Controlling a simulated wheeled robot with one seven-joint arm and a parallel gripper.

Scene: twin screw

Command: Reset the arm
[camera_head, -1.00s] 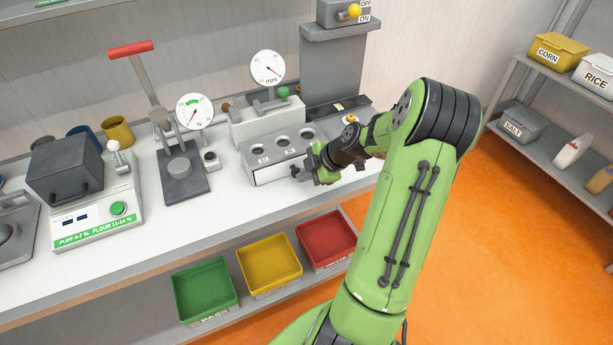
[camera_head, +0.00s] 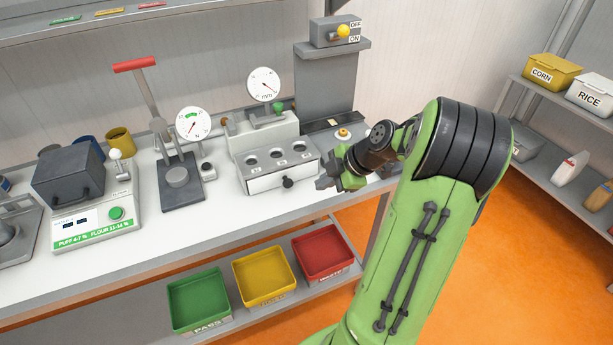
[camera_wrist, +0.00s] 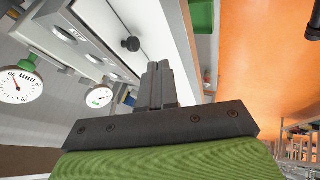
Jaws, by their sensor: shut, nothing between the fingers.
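My gripper (camera_head: 325,182) is shut and empty, at the front edge of the workbench, just right of the grey three-hole drawer unit (camera_head: 262,183). In the wrist view my closed fingers (camera_wrist: 160,84) point toward the bench front, and the unit's black knob (camera_wrist: 130,44) shows beyond them. The fingers appear apart from the knob. My green arm reaches in from the lower right in the head view and hides part of the bench's right end.
The workbench (camera_head: 150,225) holds a moisture meter (camera_head: 92,215), a red-handled press (camera_head: 180,178) and a dial gauge (camera_head: 264,84). Green (camera_head: 199,300), yellow (camera_head: 263,277) and red (camera_head: 322,253) bins sit on the shelf below. A storage rack (camera_head: 560,130) stands at right.

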